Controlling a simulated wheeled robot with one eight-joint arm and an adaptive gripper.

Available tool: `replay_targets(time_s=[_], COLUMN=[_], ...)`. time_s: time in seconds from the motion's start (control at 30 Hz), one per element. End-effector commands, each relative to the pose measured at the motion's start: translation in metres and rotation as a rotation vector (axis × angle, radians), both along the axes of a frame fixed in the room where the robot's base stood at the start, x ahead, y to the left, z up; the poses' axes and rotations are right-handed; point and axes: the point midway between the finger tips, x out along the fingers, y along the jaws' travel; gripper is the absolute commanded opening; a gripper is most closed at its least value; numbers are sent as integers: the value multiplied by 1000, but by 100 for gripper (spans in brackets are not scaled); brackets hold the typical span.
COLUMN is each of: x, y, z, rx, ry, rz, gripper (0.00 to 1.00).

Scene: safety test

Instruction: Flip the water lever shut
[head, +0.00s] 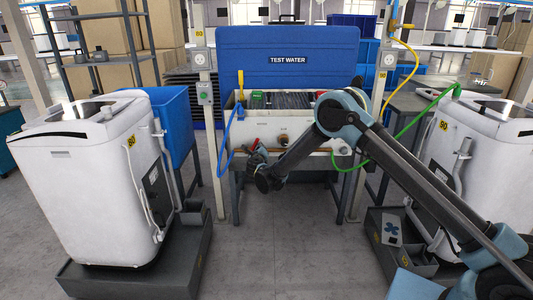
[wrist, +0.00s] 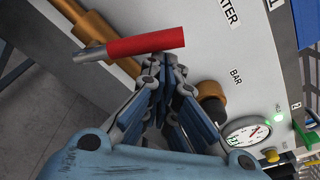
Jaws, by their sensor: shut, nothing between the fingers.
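The water lever has a red handle (wrist: 146,46) with a grey metal end, beside a brass pipe (wrist: 100,36) on the white front panel (wrist: 195,35). In the head view a small bit of red (head: 256,143) shows by my gripper (head: 257,158), on the front of the test water basin (head: 258,124). In the wrist view my gripper (wrist: 162,62) is shut and empty. Its fingertips are right at the lower edge of the red handle. I cannot tell whether they touch it. The joint behind the lever is partly hidden.
A brass fitting (wrist: 210,95) and a pressure gauge (wrist: 246,135) sit on the panel close to my fingers. A blue hose (head: 221,150) hangs left of the basin, a green hose (head: 390,140) right. White machines (head: 85,190) stand on both sides. Floor in front is clear.

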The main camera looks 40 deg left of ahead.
Motion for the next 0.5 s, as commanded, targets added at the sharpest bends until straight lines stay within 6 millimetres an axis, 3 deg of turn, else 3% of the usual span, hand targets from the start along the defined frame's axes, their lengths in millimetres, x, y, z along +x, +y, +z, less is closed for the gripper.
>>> replay_targets(time_s=[0.5], x=[-17], y=[21], z=[19], rx=[1], ry=[0], rz=[4], gripper=[0])
